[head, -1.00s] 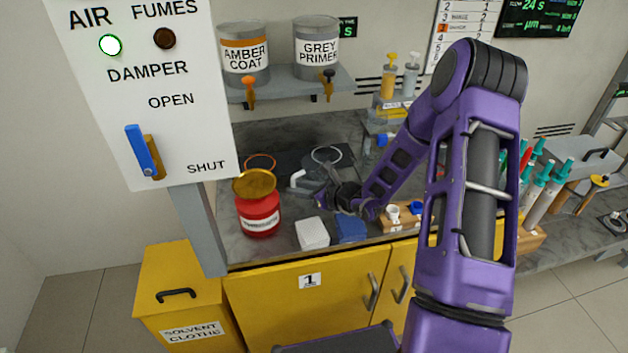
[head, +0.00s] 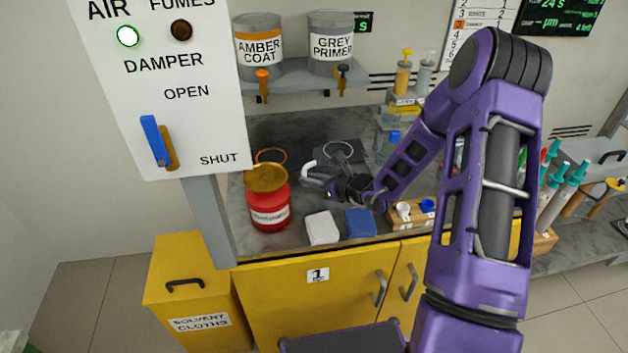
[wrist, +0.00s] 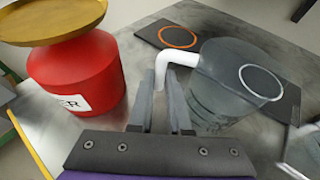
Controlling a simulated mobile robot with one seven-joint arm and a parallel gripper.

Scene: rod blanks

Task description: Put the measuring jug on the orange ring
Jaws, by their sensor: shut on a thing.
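The measuring jug (wrist: 222,95) is clear grey with a white bent handle (wrist: 178,60). My gripper (wrist: 163,88) is shut on the handle in the wrist view, one finger on each side, with the jug's body to the right. In the head view the handle (head: 309,168) shows at my gripper's tip (head: 322,182); the clear body is hard to make out there. I cannot tell whether the jug touches the bench. The orange ring (wrist: 178,37) lies bare on a dark mat, beyond the handle; in the head view it (head: 270,156) is behind the red can.
A red can (wrist: 75,75) with a wide amber pan on top stands left of my gripper. A pale ring (wrist: 260,82) lies on the dark mat at right. White (head: 321,228) and blue (head: 360,222) blocks sit at the bench's front. A shelf with two tins hangs above.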

